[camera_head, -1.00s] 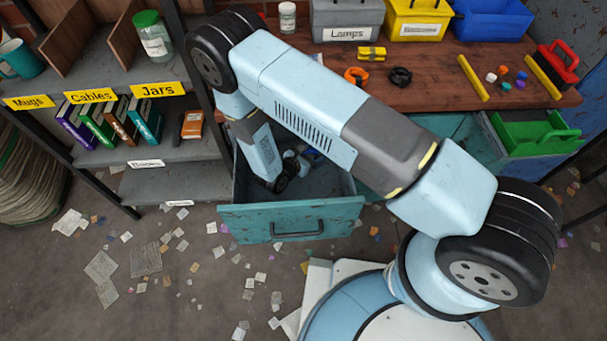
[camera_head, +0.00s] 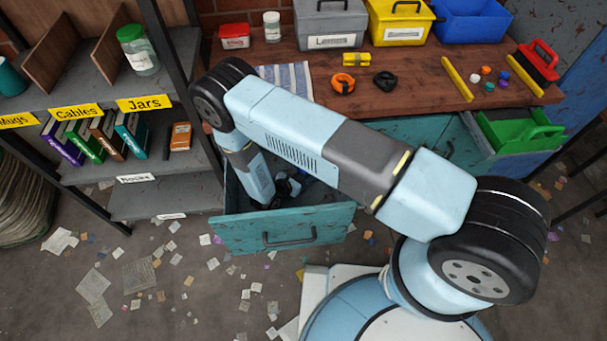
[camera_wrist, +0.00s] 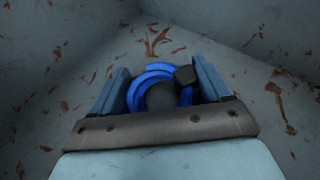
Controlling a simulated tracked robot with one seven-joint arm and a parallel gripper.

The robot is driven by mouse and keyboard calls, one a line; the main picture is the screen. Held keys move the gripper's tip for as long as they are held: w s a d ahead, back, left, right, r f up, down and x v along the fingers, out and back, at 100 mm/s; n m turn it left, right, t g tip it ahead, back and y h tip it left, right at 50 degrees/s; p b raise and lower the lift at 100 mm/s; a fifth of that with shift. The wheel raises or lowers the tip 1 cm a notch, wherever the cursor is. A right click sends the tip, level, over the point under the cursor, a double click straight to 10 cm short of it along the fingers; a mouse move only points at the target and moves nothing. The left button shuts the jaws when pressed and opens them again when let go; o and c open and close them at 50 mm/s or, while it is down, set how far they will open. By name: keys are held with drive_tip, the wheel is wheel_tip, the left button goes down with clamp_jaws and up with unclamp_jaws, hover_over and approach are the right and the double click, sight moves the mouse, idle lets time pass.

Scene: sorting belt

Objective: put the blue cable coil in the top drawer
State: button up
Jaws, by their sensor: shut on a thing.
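The blue cable coil (camera_wrist: 152,74) sits between the two fingers of my gripper (camera_wrist: 160,92) in the wrist view. The gripper is shut on it. Around it are the worn grey-blue inner walls and floor of the drawer. In the head view my gripper (camera_head: 290,184) reaches down inside the open teal top drawer (camera_head: 283,232), and my arm hides much of it. Only a dark and blue patch of gripper and coil shows there. I cannot tell whether the coil touches the drawer floor.
The wooden bench top (camera_head: 430,98) holds an orange ring (camera_head: 342,83), a black ring (camera_head: 385,81), a grey Lamps box (camera_head: 330,24) and a yellow box (camera_head: 401,22). A shelf with books (camera_head: 95,138) stands left. A green tray (camera_head: 520,132) sits at right.

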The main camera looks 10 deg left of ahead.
drive_tip(key=o, duration=1.1)
drive_tip(key=v, duration=0.7)
drive_tip(key=shift+s+r, duration=0.1)
drive_tip(key=shift+s, duration=0.1)
